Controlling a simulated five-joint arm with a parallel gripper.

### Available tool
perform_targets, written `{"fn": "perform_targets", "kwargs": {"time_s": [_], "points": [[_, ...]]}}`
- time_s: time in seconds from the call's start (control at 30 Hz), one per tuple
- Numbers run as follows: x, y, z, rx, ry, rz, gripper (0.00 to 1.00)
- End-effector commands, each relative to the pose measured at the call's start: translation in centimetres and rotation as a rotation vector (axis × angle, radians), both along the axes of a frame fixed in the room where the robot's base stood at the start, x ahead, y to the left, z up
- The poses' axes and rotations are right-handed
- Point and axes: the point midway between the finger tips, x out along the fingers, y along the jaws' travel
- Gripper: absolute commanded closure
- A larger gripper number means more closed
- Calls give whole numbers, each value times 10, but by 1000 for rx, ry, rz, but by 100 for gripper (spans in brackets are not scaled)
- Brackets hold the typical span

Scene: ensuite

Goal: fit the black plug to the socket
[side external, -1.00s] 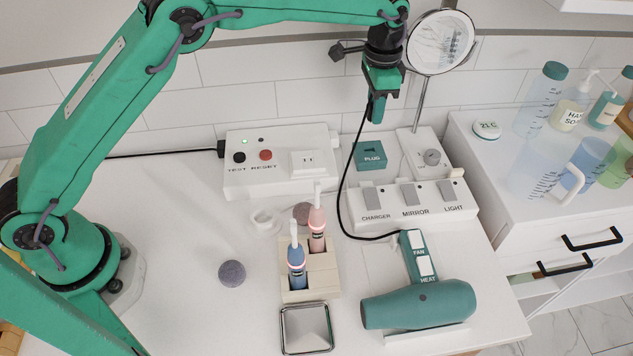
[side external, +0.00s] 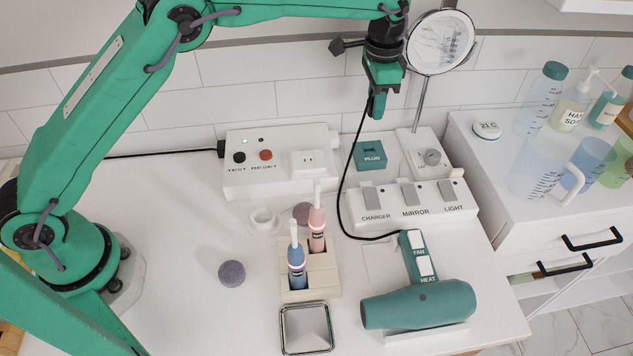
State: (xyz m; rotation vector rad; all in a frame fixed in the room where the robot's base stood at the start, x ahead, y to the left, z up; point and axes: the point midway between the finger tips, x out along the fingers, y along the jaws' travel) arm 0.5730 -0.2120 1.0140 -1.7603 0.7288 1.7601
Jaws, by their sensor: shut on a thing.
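My gripper (side external: 376,101) hangs above the back of the counter, in front of the tiled wall. It is shut on the black plug, which is mostly hidden between the fingers. The plug's black cord runs down from the fingers and curves to the hair dryer (side external: 420,303). The socket (side external: 308,162) is a white outlet with slots on top of the white box (side external: 282,180), which also bears a black TEST button, a red RESET button and a lit green light. The gripper is up and to the right of the socket, apart from it.
A teal block marked PLUG (side external: 370,155) sits below my gripper. A switch box (side external: 411,205) and a round mirror (side external: 440,42) stand close by. A wooden holder (side external: 322,272) with two toothbrushes stands in front of the socket box. The left counter is mostly clear.

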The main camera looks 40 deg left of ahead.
Motion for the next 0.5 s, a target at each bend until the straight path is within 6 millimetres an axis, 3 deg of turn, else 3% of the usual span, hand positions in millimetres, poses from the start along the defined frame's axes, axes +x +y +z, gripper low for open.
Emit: {"fn": "perform_targets", "kwargs": {"time_s": [0.5], "points": [[-15,10,9,-1,-1,0,100]]}}
